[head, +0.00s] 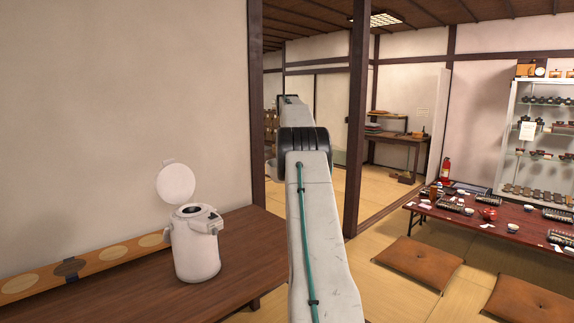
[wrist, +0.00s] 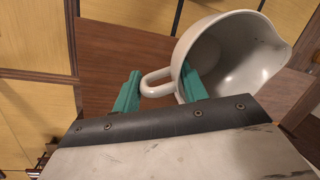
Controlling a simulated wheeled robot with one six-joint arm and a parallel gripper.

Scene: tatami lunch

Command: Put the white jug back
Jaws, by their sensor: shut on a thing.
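The white jug (wrist: 238,58) fills the upper right of the wrist view. Its open mouth, pouring lip and bare inside face the camera, and the inside looks empty. My gripper (wrist: 160,87) has its green fingers on either side of the jug's looped handle (wrist: 154,77), with one fingertip reaching to the jug's wall. It is shut on the handle. In the head view my arm hides the gripper. A pale rounded shape (head: 271,169) shows just left of my arm there; I cannot tell whether it is the jug.
A white hot-water pot (head: 195,250) with its lid raised stands on a dark wooden table (head: 130,290) at left, beside a long patterned board (head: 85,267). A wooden post (head: 357,130) rises right of my arm. A low set table (head: 478,230) and cushions (head: 418,262) are at right.

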